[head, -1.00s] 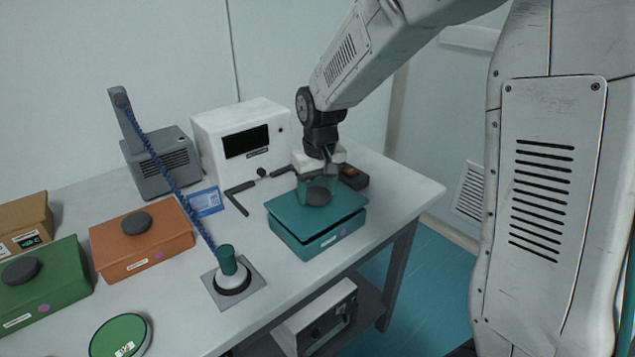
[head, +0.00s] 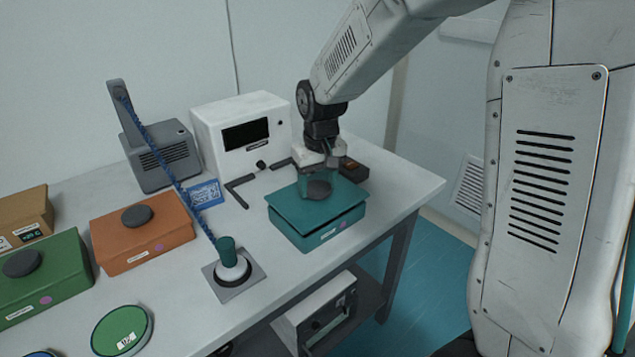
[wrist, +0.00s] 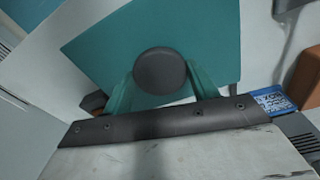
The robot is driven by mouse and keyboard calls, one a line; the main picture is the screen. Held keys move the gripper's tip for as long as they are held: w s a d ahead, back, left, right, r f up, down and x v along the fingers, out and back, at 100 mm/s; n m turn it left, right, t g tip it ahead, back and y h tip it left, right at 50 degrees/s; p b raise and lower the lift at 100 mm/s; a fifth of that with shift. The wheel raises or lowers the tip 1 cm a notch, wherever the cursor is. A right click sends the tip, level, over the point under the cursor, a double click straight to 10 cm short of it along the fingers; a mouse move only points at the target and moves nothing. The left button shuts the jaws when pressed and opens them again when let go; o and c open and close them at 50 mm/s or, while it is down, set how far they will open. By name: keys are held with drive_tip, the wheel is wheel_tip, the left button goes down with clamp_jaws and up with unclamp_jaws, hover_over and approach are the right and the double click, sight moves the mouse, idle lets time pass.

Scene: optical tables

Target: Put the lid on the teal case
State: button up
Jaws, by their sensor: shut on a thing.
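The teal case (head: 318,238) stands on the table at the right, with a small label and a purple dot on its front. The teal lid (head: 345,199) is over the case, slightly tilted and turned, with a dark gap under its front and right edges. Its left corner sticks out past the case. My gripper (head: 318,186) is shut on the lid's dark round knob. In the wrist view the knob (wrist: 160,71) sits between the teal fingers, and the lid (wrist: 205,40) hides the case beneath it.
An orange case (head: 142,244) and a green case (head: 40,285) stand at the left. Black hex keys (head: 240,185) and a white instrument (head: 215,130) lie behind. The table's right corner is clear.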

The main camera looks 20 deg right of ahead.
drive_tip(key=shift+f, duration=0.8)
idle(0.9)
drive_tip(key=o, duration=1.2)
drive_tip(key=shift+c, duration=0.2)
drive_tip(key=r, duration=0.7)
drive_tip(key=shift+s+r, duration=0.35)
drive_tip(key=shift+r, duration=0.05)
drive_tip(key=shift+g, duration=0.7)
drive_tip(key=s, duration=0.5)
drive_tip(key=shift+d+f, duration=0.15)
drive_tip(key=shift+f, duration=0.25)
drive_tip(key=s+d+r, duration=0.1)
drive_tip(key=s+r, duration=0.2)
drive_tip(key=s, duration=0.9)
drive_tip(key=s+d+r+m+t, duration=0.1)
drive_tip(key=s+r, duration=0.2)
drive_tip(key=s, duration=0.9)
drive_tip(key=shift+d+r+t, duration=0.3)
drive_tip(key=shift+d+r, duration=0.05)
drive_tip(key=shift+r, duration=0.05)
